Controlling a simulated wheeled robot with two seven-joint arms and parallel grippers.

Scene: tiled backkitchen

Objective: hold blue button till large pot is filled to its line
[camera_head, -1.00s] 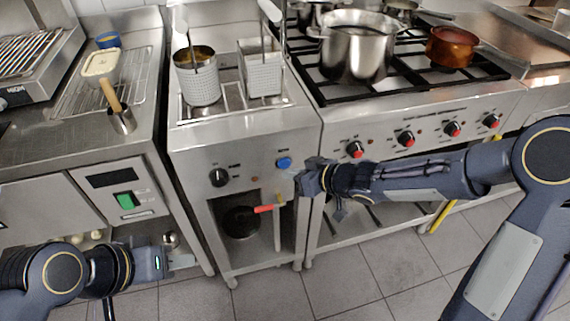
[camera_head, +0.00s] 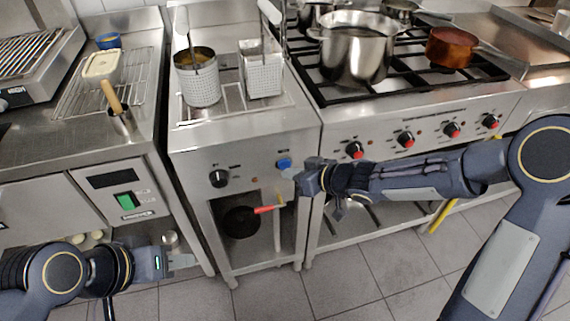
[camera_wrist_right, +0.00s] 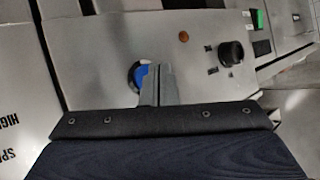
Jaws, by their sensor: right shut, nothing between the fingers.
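The blue button (camera_head: 284,164) is on the front panel of the steel fryer unit. My right gripper (camera_head: 293,173) is shut and empty, its tips at the button's lower right edge. In the right wrist view the shut fingers (camera_wrist_right: 160,82) overlap the right part of the blue button (camera_wrist_right: 141,74); whether they press it in is hard to tell. The large steel pot (camera_head: 355,55) stands upright on the stove; its line and water level cannot be made out. My left gripper (camera_head: 182,261) is low at the left, away from the button; its jaw opening is unclear.
A black knob (camera_head: 219,179) is left of the button, and red-marked stove knobs (camera_head: 355,150) are to its right. Two fryer baskets (camera_head: 262,75) sit above. A red-handled pan (camera_head: 240,222) is on the shelf below. A copper pot (camera_head: 451,46) stands right of the large pot.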

